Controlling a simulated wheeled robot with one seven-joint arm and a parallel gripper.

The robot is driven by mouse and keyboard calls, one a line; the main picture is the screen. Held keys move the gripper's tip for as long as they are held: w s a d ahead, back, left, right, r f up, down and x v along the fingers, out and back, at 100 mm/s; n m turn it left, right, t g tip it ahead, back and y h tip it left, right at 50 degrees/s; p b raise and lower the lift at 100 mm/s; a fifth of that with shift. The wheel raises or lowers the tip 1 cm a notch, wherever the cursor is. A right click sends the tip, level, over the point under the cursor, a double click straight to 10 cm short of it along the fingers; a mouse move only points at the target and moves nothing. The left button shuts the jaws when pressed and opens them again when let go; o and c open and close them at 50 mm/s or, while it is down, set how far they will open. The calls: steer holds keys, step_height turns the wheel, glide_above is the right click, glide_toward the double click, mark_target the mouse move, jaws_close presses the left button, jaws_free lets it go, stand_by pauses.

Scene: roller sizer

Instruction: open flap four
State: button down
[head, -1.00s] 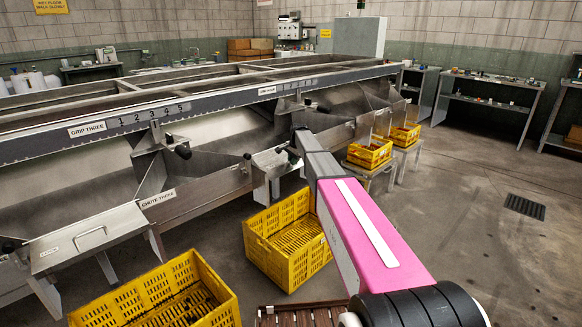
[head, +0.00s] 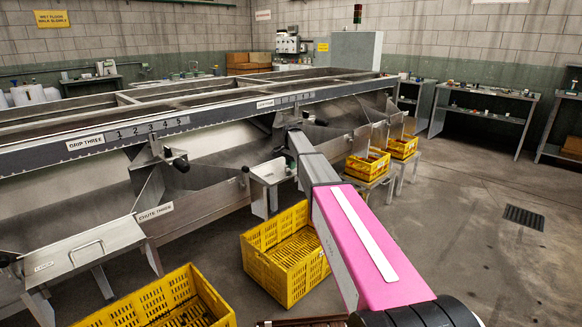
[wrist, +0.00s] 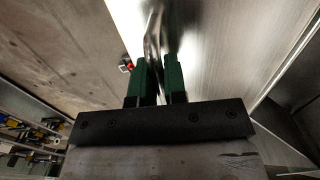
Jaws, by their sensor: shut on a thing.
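In the wrist view my gripper (wrist: 157,68) has its two green fingers closed around a thin metal bar handle (wrist: 153,35). A bright sheet-metal surface, which looks like the flap (wrist: 215,45), lies beside the handle. In the head view a metal flap (head: 266,172) at the chute beyond chute three sits just left of my arm's far end. My arm hides its right part and my gripper there. Its number cannot be read, and how far it is open is unclear.
A yellow crate (head: 290,262) stands on the floor below this flap. Another flap with a bar handle (head: 85,250) and a second yellow crate (head: 165,305) are at left. More yellow crates (head: 368,165) sit on stands farther right. The floor at right is clear.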

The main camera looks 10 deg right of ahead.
steer(key=c, duration=1.2)
jaws_free()
step_height(320, 180, up, 11)
steer(key=shift+s+f, duration=0.1)
steer(key=s+d+f+n, duration=0.2)
steer(key=s+f, duration=0.6)
steer(key=s, duration=0.8)
steer(key=s+d+f+n, duration=0.2)
steer(key=s+f+n, duration=0.2)
steer(key=s+f, duration=0.5)
steer(key=s+d+f+n, duration=0.2)
steer(key=s+f, duration=0.7)
steer(key=s, duration=1.5)
steer(key=shift+n, duration=1.1)
